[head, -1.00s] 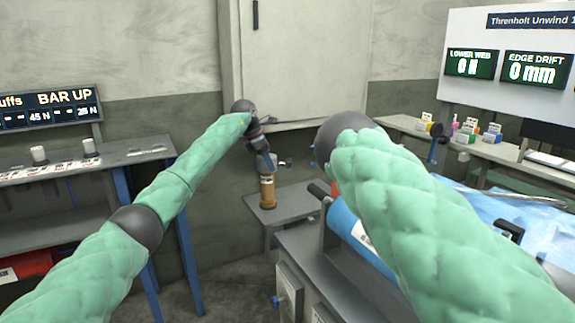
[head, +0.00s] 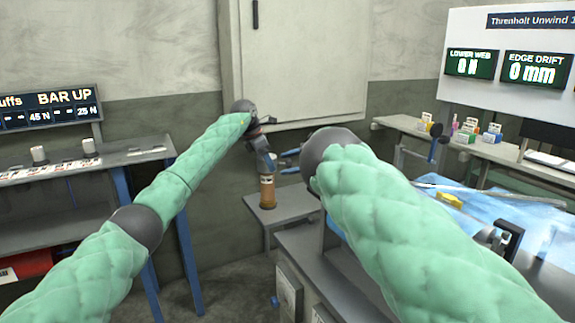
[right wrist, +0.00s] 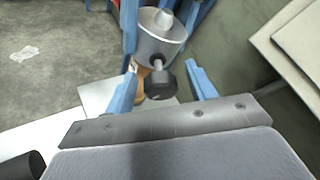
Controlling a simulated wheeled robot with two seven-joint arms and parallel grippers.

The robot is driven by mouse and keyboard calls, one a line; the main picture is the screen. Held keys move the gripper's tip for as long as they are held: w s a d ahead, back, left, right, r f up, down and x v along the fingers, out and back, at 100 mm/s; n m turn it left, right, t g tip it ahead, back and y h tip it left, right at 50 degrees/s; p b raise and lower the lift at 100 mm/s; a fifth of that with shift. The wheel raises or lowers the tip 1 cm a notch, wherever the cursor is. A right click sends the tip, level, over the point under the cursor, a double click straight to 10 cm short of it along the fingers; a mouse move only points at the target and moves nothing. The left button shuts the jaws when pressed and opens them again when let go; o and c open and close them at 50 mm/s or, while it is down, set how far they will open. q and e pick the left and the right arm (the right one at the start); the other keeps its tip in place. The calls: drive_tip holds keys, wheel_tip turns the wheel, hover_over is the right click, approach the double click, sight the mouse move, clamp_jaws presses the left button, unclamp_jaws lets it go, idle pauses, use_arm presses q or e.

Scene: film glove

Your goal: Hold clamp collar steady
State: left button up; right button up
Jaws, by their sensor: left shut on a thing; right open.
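The clamp collar (right wrist: 158,46) is a grey metal cylinder with a pale cone on top and a black knob (right wrist: 160,82) on its side. It sits above a bronze-brown post (head: 267,192) on a small grey stand. My left gripper (head: 264,158) is shut on the collar; its blue fingers flank it in the right wrist view (right wrist: 163,22). My right gripper (head: 289,161) is open, its blue fingertips apart on either side of the knob in the right wrist view (right wrist: 160,68). The collar is mostly hidden in the head view.
The small grey stand (head: 292,204) is by the wall, below a pale cabinet (head: 305,65). A dark bench (head: 60,215) with blue legs is at left. At right, a blue sheet (head: 475,208) lies under a yellow thing (head: 449,200). Bare floor shows between bench and stand.

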drive_tip(key=shift+a+f, duration=0.1)
drive_tip(key=shift+a, duration=0.15)
drive_tip(key=c, duration=1)
drive_tip(key=m+g, duration=0.2)
drive_tip(key=m, duration=0.1)
drive_tip(key=shift+w+d+m+g, duration=0.1)
drive_tip(key=shift+m+g, duration=0.2)
drive_tip(key=shift+m, duration=0.1)
drive_tip(key=shift+o, duration=0.2)
drive_tip(key=shift+w+m+g+h, duration=0.15)
drive_tip(key=shift+m+g+h, duration=0.15)
drive_tip(key=shift+m+g, duration=0.6)
drive_tip(key=shift+m, duration=0.4)
